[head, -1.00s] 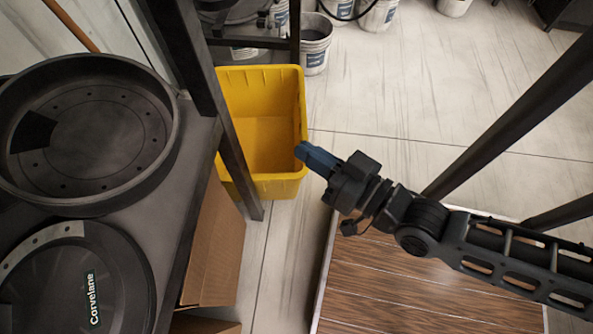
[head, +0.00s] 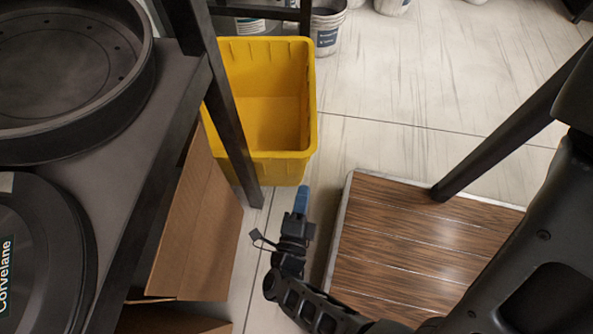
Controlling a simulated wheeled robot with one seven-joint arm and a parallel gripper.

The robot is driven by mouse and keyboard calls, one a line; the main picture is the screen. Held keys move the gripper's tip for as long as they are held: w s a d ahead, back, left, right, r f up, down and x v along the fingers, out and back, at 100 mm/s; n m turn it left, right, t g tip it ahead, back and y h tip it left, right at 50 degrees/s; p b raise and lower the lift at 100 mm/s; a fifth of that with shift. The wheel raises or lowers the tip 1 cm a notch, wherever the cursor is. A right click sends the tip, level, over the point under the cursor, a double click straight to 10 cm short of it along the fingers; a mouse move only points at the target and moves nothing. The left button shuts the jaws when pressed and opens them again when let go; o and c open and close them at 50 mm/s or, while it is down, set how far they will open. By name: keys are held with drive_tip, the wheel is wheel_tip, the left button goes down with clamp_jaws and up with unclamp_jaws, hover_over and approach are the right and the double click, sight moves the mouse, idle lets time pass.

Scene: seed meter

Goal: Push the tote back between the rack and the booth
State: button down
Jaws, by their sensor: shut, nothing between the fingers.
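The yellow tote (head: 286,167) stands on the floor, open at the top and empty as far as I can see. Its left side is partly hidden behind a dark leg of the rack (head: 226,120). My gripper (head: 302,190) is shut, with blue fingertips pointing up the picture. It is just in front of the tote's near right corner; I cannot tell whether it touches. The booth is not clearly identifiable; a wood-plank platform (head: 400,240) with dark posts is at the right.
A cardboard box (head: 195,225) stands under the rack, left of my gripper. Black round pans (head: 60,75) sit on the rack's top. White buckets (head: 326,30) stand beyond the tote. A narrow floor strip runs between the box and the platform. Open floor lies to the upper right.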

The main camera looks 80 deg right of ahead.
wheel_tip(320, 180, down, 4)
drive_tip(key=a+m+g+b, duration=0.1)
drive_tip(key=a+m, duration=0.1)
drive_tip(key=a, duration=0.1)
approach(303, 155)
drive_tip(key=s+d, duration=0.3)
drive_tip(key=w+d, duration=0.2)
drive_tip(key=shift+w+d, duration=0.1)
drive_tip(key=shift+d, duration=0.25)
drive_tip(key=shift+w+d, duration=0.35)
drive_tip(key=shift+w, duration=0.05)
